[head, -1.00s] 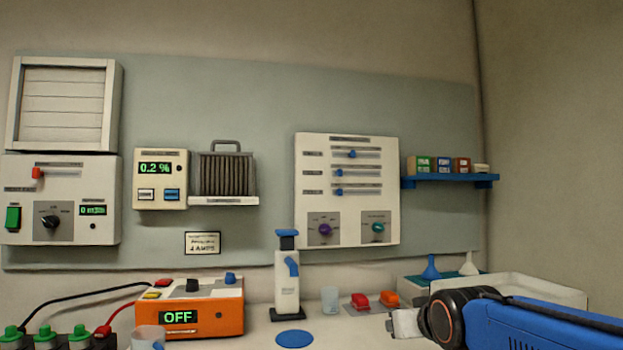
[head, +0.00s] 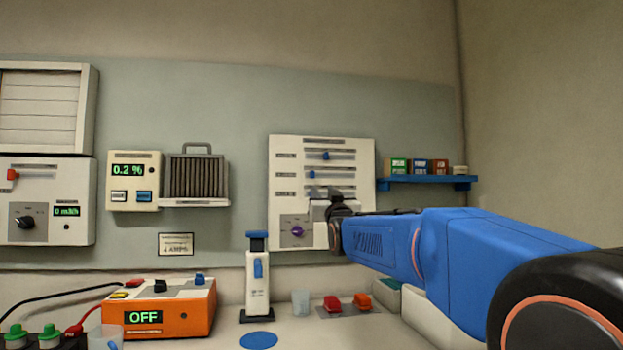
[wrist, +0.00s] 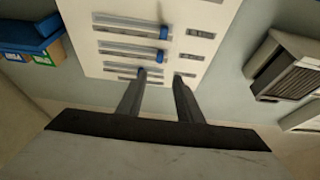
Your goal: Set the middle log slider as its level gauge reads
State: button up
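The log panel (head: 285,150) is white, with three horizontal sliders stacked above two dials. The middle log slider's blue knob (head: 311,174) sits near the left end of its track; the upper knob (head: 325,155) stands further right. In the wrist view the panel appears turned over, with the middle knob (wrist: 162,57) between the other two. My gripper (head: 322,203) is in front of the panel's lower part, hiding the right dial and part of the lowest slider. In the wrist view its two fingers (wrist: 159,75) are apart and empty. I cannot tell which thing is the level gauge.
A blue shelf (head: 430,183) with small boxes is right of the panel. A grey finned unit (head: 196,178) is to its left. Below stand a white and blue upright device (head: 258,285), a clear cup (head: 301,302) and an orange box (head: 190,312) reading OFF.

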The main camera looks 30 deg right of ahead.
aim_at(313, 175)
jog(key=x, duration=1.4)
jog(key=shift+f, duration=0.1)
grip_shut()
